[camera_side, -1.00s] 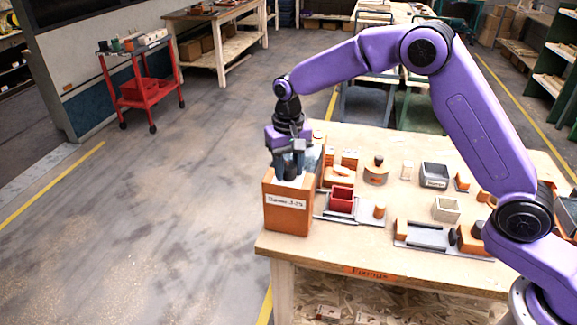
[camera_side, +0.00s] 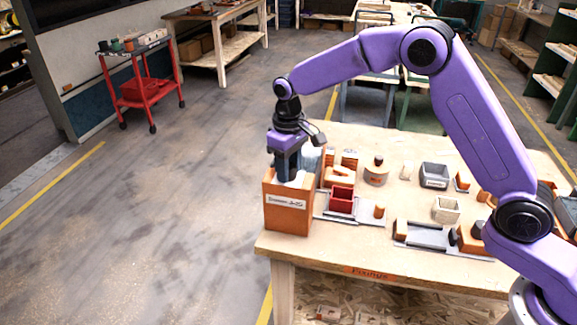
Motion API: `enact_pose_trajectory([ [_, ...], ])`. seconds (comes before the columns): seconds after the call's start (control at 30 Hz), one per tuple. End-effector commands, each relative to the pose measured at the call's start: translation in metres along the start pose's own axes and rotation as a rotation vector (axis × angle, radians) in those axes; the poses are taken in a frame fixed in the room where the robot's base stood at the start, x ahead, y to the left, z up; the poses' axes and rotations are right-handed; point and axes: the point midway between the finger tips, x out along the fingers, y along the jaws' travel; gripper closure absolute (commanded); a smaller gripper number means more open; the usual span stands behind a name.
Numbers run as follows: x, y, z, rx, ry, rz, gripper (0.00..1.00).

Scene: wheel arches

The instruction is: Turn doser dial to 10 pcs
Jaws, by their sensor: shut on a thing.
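The doser is an orange box (camera_side: 288,215) with a white label on its front, standing at the left end of the workbench. My gripper (camera_side: 287,178) points down at the top of the box and is shut on the dial there. The dial is hidden behind the fingers, so its setting cannot be read. The label's text is too small to read surely.
A red bin (camera_side: 342,199) on a grey plate stands right of the doser. A grey bin (camera_side: 434,175), a pale open box (camera_side: 446,210) and a grey fixture (camera_side: 425,236) lie farther right on the workbench (camera_side: 340,255).

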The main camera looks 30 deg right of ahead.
Motion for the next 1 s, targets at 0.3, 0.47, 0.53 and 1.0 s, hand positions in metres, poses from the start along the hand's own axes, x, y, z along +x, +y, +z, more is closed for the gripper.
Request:
enact_pose_trajectory([
  [0.3, -0.001, 0.000, 0.000, -0.004, 0.002, 0.001, 0.91],
  [0.47, -0.001, 0.000, 0.000, -0.003, 0.002, 0.001, 0.35],
  [0.53, -0.001, 0.000, 0.000, -0.003, 0.002, 0.001, 0.35],
  [1.0, -0.034, 0.000, -0.001, -0.002, 0.007, 0.001, 0.35],
])
